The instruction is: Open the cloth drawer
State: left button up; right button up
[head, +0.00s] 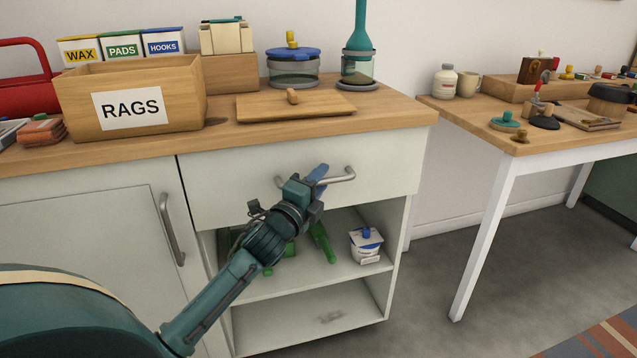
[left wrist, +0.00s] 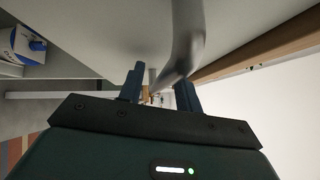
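The drawer (head: 240,178) is a wide off-white front under the wooden counter, and it looks shut. Its curved grey metal handle (head: 345,177) sticks out at the middle. My left gripper (head: 318,174) is at the handle and covers part of it. In the left wrist view, the two dark blue fingers of the left gripper (left wrist: 159,90) stand apart. The handle (left wrist: 187,40) runs down to the gap between them, close to the right finger; I cannot tell if it touches. My right gripper is in neither view.
A wooden RAGS box (head: 185,95), a wooden board (head: 330,106) and jars stand on the counter. Below the drawer is an open shelf with green items and a white carton (head: 366,246). A cupboard door (head: 90,255) is at left, a white-legged table (head: 488,225) at right.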

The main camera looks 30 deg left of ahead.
pick_arm(q)
grip_shut()
dwell(0.5)
